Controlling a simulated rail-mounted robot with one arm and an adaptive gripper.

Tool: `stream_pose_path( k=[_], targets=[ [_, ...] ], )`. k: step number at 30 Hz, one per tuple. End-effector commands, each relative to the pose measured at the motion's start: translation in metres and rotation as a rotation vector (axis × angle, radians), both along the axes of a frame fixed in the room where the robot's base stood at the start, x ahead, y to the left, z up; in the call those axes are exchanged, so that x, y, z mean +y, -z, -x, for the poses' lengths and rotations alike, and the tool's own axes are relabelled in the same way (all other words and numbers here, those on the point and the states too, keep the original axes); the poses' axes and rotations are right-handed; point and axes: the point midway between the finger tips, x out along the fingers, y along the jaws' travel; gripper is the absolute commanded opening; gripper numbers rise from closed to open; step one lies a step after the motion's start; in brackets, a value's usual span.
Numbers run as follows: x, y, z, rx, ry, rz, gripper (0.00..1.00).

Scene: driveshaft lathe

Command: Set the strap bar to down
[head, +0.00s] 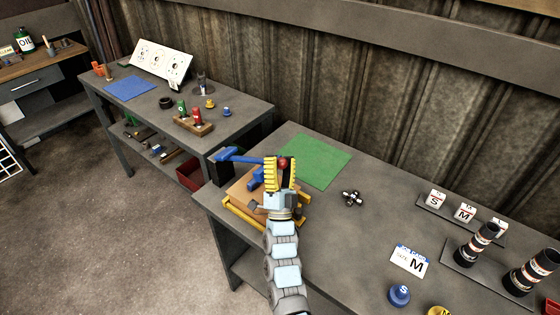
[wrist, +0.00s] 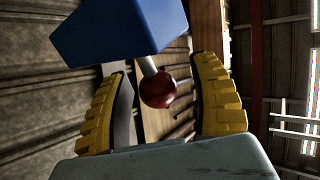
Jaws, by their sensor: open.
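The strap bar (head: 245,158) is a blue bar at the left end of the near bench, running roughly level from a dark upright post toward my gripper. Its blue end shows large at the top of the wrist view (wrist: 120,32). A red ball knob (wrist: 158,90) on a short grey stem comes off it; the knob also shows in the head view (head: 284,163). My gripper (head: 280,162) is open, with its yellow ridged fingers on either side of the knob. In the wrist view gaps show between the knob and both fingers. The bar's far end is partly hidden.
A wooden block with a yellow frame (head: 235,212) lies under the bar. A green mat (head: 318,162) lies behind my gripper. A small black four-armed part (head: 352,198) is to the right. Labelled blocks and dark cylinders stand at the right. The bench middle is mostly clear.

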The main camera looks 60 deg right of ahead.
Motion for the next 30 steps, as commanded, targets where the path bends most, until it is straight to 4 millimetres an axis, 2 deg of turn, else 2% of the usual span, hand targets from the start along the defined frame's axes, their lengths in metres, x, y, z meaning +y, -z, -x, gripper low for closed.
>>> stream_pose_path(
  k=[5,14,30],
  targets=[
    [0.005,0.006,0.003,0.001,0.000,-0.001,0.62],
    [0.031,0.039,0.020,0.003,-0.002,-0.003,0.62],
    [0.082,0.036,0.055,0.002,-0.001,0.000,0.62]
  ],
)
